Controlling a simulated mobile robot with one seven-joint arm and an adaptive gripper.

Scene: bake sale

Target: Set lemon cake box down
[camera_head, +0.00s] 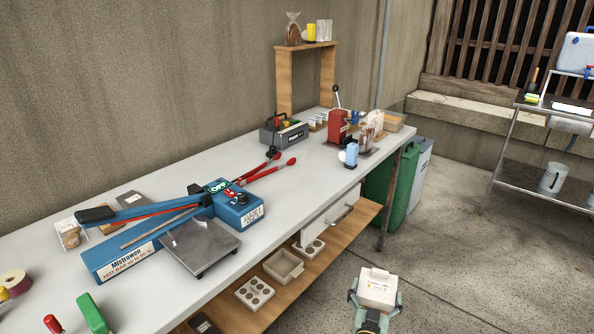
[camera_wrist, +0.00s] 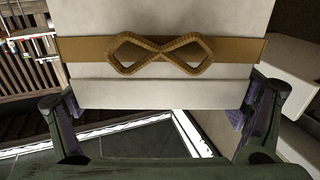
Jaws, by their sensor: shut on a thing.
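The lemon cake box (camera_head: 378,288) is a small white box with small print on it, at the bottom right of the head view. My gripper (camera_head: 374,302) is shut on it, one finger on each side, and holds it up over the concrete floor, to the right of the table. In the wrist view the box (camera_wrist: 160,90) fills the upper middle, with a tan band and a bow-shaped loop across it. The two green fingers of my gripper (camera_wrist: 160,115) press its left and right sides. The underside of the box is hidden.
The long white table (camera_head: 130,205) carries a blue sealing machine (camera_head: 120,262), a grey scale plate (camera_head: 200,245) and red-handled tools. A wooden lower shelf (camera_head: 345,230) holds trays. Green bin (camera_head: 400,190) stands at the table's far end; a metal cart (camera_head: 510,150) is at right. Open floor lies between.

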